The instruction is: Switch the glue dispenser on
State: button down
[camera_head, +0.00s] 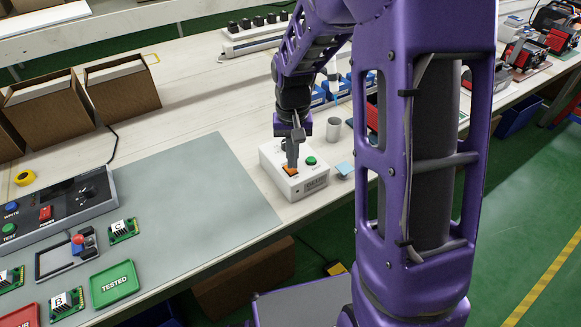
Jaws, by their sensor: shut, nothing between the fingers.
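The glue dispenser, a white box (316,180) with a label on its front, stands on the pale workbench in the middle of the view. A green round button (311,161) shows on the right of its top. An orange switch (289,171) shows on the left of its top. My gripper (292,168) points down over the box and is shut and empty, its tips at or just above the orange switch. Whether they touch cannot be told. The gripper partly hides the switch and a dark knob (283,144) behind it.
A grey cup (333,130) and a small blue piece (345,169) lie close right of the box. A grey mat (220,190) is on the left, with a control panel, boards and a green TESTED tray (115,283). A power strip (253,36) and cardboard boxes (122,88) stand behind.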

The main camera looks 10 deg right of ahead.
jog(key=shift+f+b, duration=0.4)
jog(key=shift+f, duration=0.25)
jog(key=shift+r, duration=0.2)
notch_tip(320, 180, up, 7)
jog(key=p, duration=0.5)
jog(key=shift+f+p, duration=0.1)
jog(key=shift+p, duration=0.25)
dwell(0.3)
